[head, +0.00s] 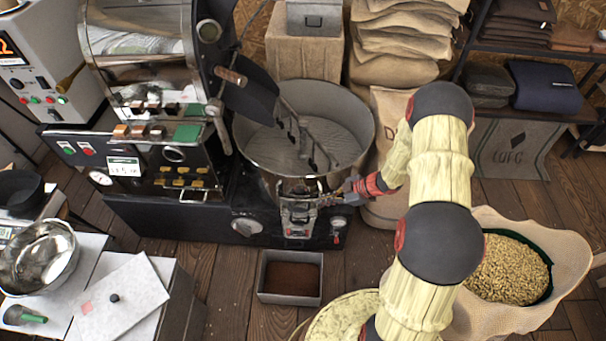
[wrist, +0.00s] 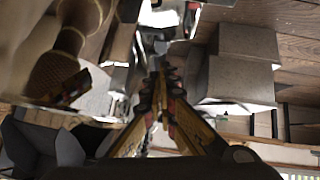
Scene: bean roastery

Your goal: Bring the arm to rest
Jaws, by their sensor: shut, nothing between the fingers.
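My arm rises from the bottom of the head view with pale yellow links and dark round joints, bends at the top and comes down to the left. My gripper (head: 328,197) is at the front of the roaster's round cooling bin (head: 361,122), by the metal chute at its front rim. I cannot tell whether it touches the chute. In the wrist view the fingers of my gripper (wrist: 161,72) come together at their tips, shut and empty.
Below the chute, a grey tray (head: 264,287) with dark brown contents is on the wooden floor. A sack of pale beans (head: 572,234) stands right of my arm. The roaster (head: 153,165) is at left. A table with a metal bowl (head: 64,262) is at lower left.

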